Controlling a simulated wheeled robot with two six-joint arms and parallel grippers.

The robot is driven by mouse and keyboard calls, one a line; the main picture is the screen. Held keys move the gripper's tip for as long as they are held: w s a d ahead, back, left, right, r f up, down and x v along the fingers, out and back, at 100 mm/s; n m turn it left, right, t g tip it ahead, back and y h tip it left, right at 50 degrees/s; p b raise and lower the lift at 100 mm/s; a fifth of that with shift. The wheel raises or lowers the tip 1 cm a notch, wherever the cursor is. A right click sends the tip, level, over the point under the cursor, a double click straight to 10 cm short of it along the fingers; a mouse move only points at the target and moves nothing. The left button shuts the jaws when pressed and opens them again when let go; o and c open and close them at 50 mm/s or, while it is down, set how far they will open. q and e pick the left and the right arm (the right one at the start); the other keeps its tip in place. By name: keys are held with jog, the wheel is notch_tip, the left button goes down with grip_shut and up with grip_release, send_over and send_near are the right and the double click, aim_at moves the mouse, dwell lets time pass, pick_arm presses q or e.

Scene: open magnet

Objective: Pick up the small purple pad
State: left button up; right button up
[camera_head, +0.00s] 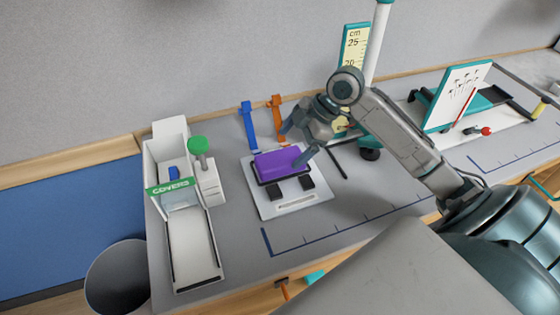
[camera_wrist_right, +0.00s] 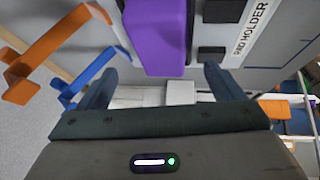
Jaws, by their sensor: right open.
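The small purple pad (camera_head: 278,164) lies in a dark slot on the white pad holder (camera_head: 320,201). In the right wrist view the purple pad (camera_wrist_right: 158,35) shows just beyond and between the two fingers, beside the label of the pad holder (camera_wrist_right: 250,35). My right gripper (camera_head: 295,144) is open at the right rear end of the pad, with one finger close to it. In the wrist view the right gripper (camera_wrist_right: 160,82) has nothing clamped between its fingers. Whether a finger touches the pad is unclear. My left gripper is not in view.
Blue (camera_head: 248,127) and orange (camera_head: 276,118) hook-shaped pieces stand behind the holder. A teal stand with a ruler (camera_head: 354,46) is behind my right arm. The front tabletop is clear.

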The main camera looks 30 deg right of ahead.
aim_at(282, 158)
jog(key=shift+a+f, duration=0.15)
jog(key=shift+f, duration=0.1)
jog(key=p+x, duration=0.1)
jog(key=x, duration=0.2)
jog(key=shift+p+x, duration=0.35)
jog(key=shift+x, duration=0.45)
jog(key=c, duration=1.1)
